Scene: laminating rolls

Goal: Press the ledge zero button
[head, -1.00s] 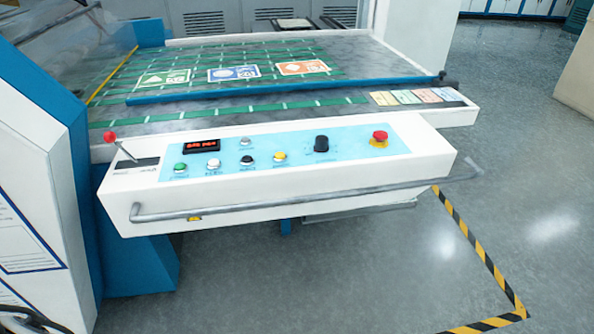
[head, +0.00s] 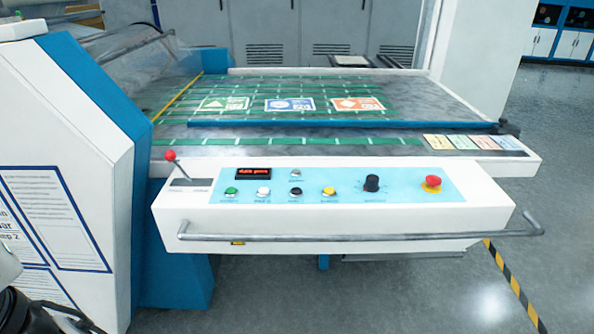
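The control panel (head: 400,188) is a light-blue strip on a white console facing me. It carries a green button (head: 231,191), a white button (head: 263,191), a black button (head: 295,191) and a yellow button (head: 328,191) in a row. A pale button (head: 295,174) sits above the black one, right of a red-digit display (head: 253,174). The labels are too small to read, so I cannot tell which is the ledge zero button. My gripper is not in view.
A black knob (head: 372,184) and a red emergency-stop button (head: 432,184) are on the panel's right. A red-topped lever (head: 170,156) stands at its left. A grey rail (head: 400,237) runs along the console front. A white-and-blue housing (head: 70,130) fills the left. Floor is clear at right.

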